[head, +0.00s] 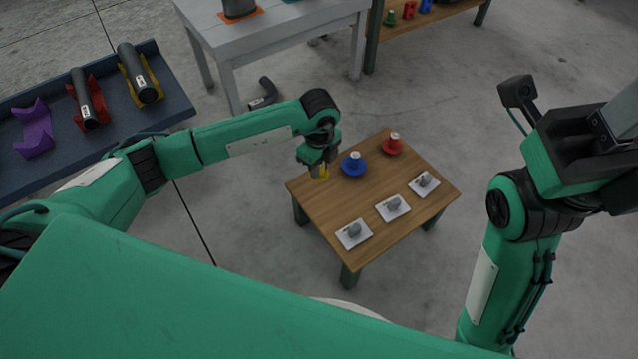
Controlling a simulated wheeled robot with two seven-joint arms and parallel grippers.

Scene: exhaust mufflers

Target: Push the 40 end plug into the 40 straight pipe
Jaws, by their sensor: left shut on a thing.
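My left gripper (318,166) points down at the far left corner of the small wooden table, shut on a yellow end plug (319,174) that its fingers mostly hide. A blue plug (353,164) and a red plug (393,144), each with a pale top, stand on the table to its right. Two dark straight pipes lie on the blue-grey bench at left: one in a red cradle (86,97), one in a yellow cradle (142,75). Size labels are too small to read. My right arm is at the right; its fingers do not show.
Three white plates (354,235) with small grey parts line the table's near right side. A purple cradle (34,131) on the bench is empty. A dark bent pipe (264,93) lies on the floor by a grey table (270,38). The wooden table's middle is bare.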

